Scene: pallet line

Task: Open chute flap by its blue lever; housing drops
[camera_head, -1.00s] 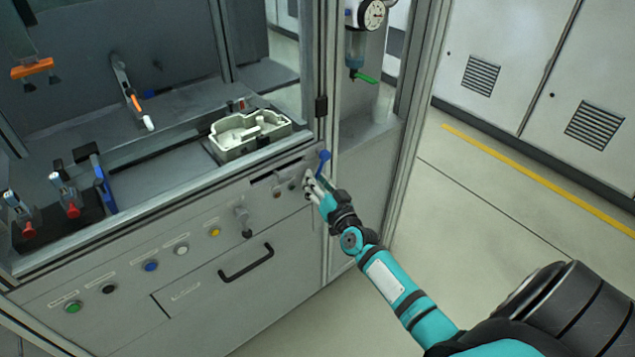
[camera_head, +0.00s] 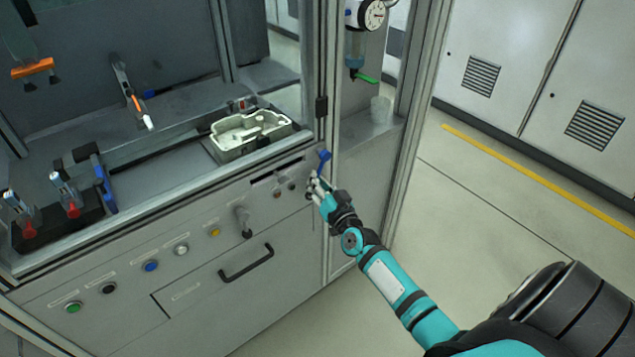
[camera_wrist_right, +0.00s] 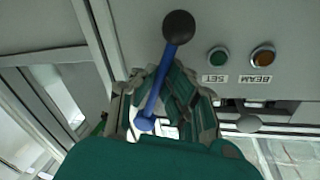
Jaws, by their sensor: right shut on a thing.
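The blue lever (camera_head: 323,157) is on the cabinet front, near the right corner post. In the right wrist view the lever (camera_wrist_right: 152,97) runs from a black round knob (camera_wrist_right: 179,27) to a blue end between my fingers. My right gripper (camera_head: 315,188) is at the lever's lower part and is shut on it; the fingers (camera_wrist_right: 158,85) lie on both sides of the blue shaft. The pale metal housing (camera_head: 250,133) sits upright on the cell deck behind the front rail. I cannot make out the chute flap clearly. My left gripper is not in view.
Clamps with red tips (camera_head: 73,210) stand at the deck's left. The floor right of the cabinet is clear.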

